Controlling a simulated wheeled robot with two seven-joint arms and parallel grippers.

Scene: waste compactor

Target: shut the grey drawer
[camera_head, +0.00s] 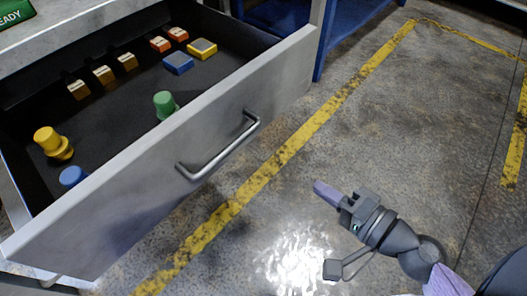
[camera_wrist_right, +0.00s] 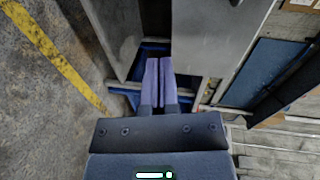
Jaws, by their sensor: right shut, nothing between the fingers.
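The grey drawer (camera_head: 205,125) stands open in the head view, at the left, with its dark inside and contents showing. Its front panel carries a silver bar handle (camera_head: 218,152). My right gripper (camera_head: 322,189) is shut and empty, to the right of the drawer front and apart from the handle, above the floor. In the right wrist view its purple fingers (camera_wrist_right: 158,80) lie together with nothing between them. Grey panels show beyond them there; I cannot tell which is the drawer front. My left gripper is not in view.
In the drawer are a green knob piece (camera_head: 164,104), a yellow one (camera_head: 52,143), a blue one (camera_head: 72,177) and several small blocks. A blue frame (camera_head: 340,35) stands behind the drawer. A yellow floor line (camera_head: 290,145) runs past it. The floor at right is clear.

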